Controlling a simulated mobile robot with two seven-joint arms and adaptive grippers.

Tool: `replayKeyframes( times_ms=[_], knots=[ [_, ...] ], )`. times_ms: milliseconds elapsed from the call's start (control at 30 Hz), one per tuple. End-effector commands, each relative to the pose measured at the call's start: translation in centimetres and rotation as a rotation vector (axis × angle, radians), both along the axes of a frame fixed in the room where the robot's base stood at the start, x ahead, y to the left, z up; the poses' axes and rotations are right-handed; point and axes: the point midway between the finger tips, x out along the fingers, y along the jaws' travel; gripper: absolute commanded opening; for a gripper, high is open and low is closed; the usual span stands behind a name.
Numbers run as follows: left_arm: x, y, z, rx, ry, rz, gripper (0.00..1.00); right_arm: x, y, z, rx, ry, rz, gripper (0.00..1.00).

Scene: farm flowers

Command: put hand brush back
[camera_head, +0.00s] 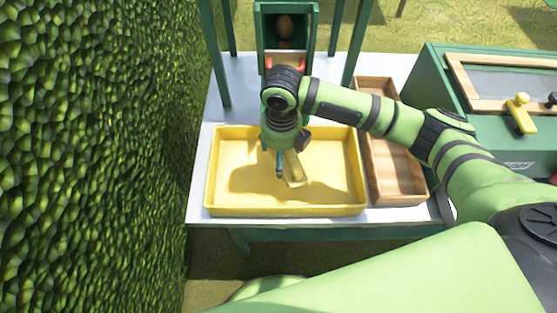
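My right gripper (284,168) points down over the yellow tray (335,209), its arm coming in from the right. One slim dark finger shows. A pale yellowish, slightly tilted piece (294,169) is right beside that finger; it may be the hand brush, but its form is too small to be sure. Whether the fingers grip it or it only lies below them cannot be told. The second finger is not clearly seen. My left gripper is not in view.
A long wooden box (402,190) stands right of the tray on the white table (215,112). A green holder (310,12) with brown round things stands behind. A green cabinet (438,72) with a yellow-handled item (520,113) is at right. A hedge (90,150) borders the left.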

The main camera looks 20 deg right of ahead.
Motion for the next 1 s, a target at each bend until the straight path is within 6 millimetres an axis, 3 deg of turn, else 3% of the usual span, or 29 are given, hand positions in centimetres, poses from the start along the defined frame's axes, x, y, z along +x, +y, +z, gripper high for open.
replayKeyframes(
  times_ms=[167, 433, 800, 833, 867, 1000],
  knots=[
    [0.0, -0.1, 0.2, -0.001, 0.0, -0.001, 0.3, 0.3, 0.6, -0.8, -0.002, 0.002, -0.001, 0.49],
    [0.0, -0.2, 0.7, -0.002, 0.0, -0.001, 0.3, 0.2, 0.6, -4.3, -0.001, 0.001, 0.0, 0.49],
    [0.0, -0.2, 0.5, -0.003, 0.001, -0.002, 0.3, 0.2, 0.5, -4.8, -0.002, 0.0, 0.0, 0.49],
    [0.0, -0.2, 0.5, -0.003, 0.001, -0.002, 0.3, 0.2, 0.5, -4.8, -0.002, 0.0, 0.0, 0.87],
    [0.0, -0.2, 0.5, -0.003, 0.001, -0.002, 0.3, 0.2, 0.5, -4.8, -0.002, 0.0, 0.0, 0.99],
    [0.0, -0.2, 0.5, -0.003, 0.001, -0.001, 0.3, 0.2, 0.5, -4.8, -0.001, 0.0, 0.0, 1.0]
  ],
)
